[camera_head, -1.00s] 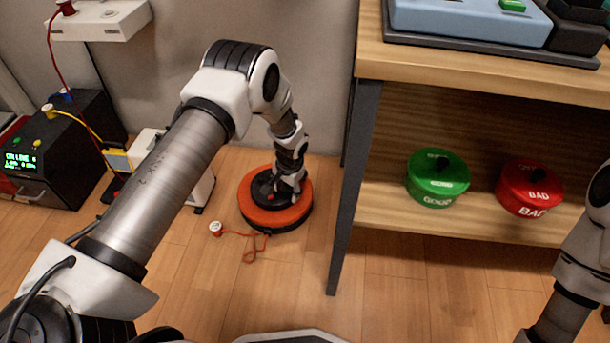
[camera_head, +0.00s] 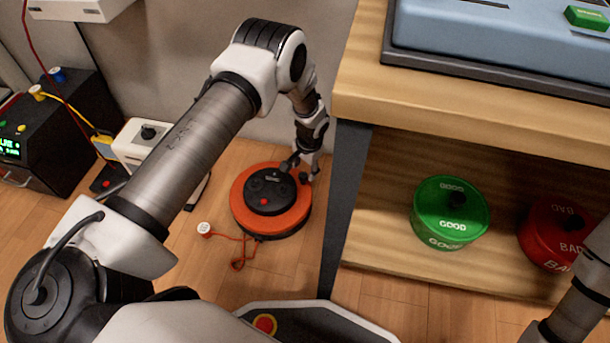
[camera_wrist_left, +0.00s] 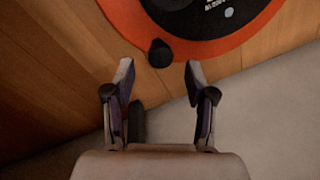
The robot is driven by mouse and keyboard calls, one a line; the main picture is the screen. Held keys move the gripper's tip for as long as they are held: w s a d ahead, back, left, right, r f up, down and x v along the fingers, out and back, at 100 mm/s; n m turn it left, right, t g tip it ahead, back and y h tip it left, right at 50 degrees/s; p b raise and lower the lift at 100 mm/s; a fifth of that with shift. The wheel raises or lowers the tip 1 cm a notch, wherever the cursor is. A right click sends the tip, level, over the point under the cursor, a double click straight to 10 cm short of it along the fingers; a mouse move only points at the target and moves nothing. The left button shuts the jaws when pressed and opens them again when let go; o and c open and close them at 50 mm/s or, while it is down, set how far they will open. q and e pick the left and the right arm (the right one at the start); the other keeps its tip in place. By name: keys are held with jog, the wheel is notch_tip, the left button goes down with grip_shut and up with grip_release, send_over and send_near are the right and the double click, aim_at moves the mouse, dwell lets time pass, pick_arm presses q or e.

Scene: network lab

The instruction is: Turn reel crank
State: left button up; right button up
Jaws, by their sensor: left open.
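The reel is an orange disc (camera_head: 240,205) lying flat on the floor, with a black hub (camera_head: 270,192) carrying a red dot. A black crank knob (camera_wrist_left: 160,53) stands on the orange rim in the left wrist view. My left gripper (camera_head: 306,172) is at the reel's far right edge in the head view. In the wrist view its two fingers (camera_wrist_left: 158,76) are apart and empty, with the knob just ahead of the gap between their tips. I cannot tell whether they touch it. My right arm shows at the right edge of the head view, its gripper out of frame.
A wooden shelf unit with a dark leg (camera_head: 342,200) stands close right of the reel. It holds a green pot (camera_head: 450,222) and a red pot (camera_head: 550,238). A red cord with a white plug (camera_head: 204,229) lies in front. A white box (camera_head: 140,150) stands left.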

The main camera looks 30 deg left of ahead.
aim_at(303, 174)
pick_arm(q)
jog(key=f+b, duration=0.1)
jog(key=f, duration=0.2)
jog(key=shift+a+f, duration=0.2)
pick_arm(e)
notch_tip(303, 174, down, 2)
jog(key=shift+w+f, duration=0.1)
jog(key=shift+w, duration=0.05)
pick_arm(q)
jog(key=shift+r, duration=0.1)
grip_shut()
jog(key=shift+w+a, duration=0.1)
jog(key=shift+w, duration=0.05)
